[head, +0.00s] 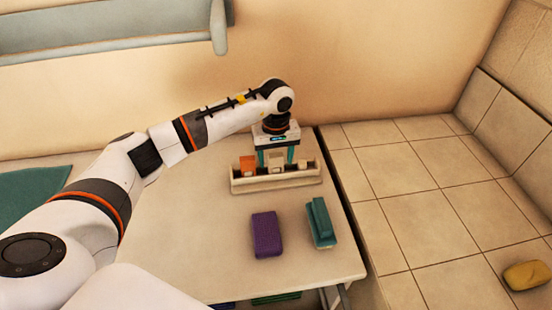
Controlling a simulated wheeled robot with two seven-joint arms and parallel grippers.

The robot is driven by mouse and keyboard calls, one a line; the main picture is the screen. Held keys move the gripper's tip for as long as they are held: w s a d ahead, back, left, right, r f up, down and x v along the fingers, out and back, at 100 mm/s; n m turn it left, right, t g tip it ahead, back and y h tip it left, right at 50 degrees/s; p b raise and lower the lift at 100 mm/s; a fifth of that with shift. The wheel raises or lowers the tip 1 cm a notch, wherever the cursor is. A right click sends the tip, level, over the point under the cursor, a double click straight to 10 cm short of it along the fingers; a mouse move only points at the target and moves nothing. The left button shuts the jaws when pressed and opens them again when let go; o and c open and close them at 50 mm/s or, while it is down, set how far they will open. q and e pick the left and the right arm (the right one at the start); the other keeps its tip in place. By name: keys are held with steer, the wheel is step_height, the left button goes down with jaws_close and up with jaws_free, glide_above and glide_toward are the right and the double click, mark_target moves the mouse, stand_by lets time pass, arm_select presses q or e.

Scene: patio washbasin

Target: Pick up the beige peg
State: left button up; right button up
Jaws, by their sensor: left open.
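A small beige block (276,166), which looks like the beige peg, is in a cream tray (275,185) at the far right part of the table. My left gripper (276,160) points down over the tray. It is open, with one teal finger on each side of the beige block. I cannot tell whether the fingers touch it. The block's lower part is hidden by the tray's front wall. My right gripper is not in view.
An orange block (247,165) sits in the tray left of the gripper. A purple block (266,235) and a teal peg (321,223) lie on the white table (190,220) in front. A yellow object (527,275) lies on the tiles at right. The wall is close behind.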

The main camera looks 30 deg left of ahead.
arm_select(q)
steer(key=shift+f, duration=1.2)
steer(key=c, duration=1)
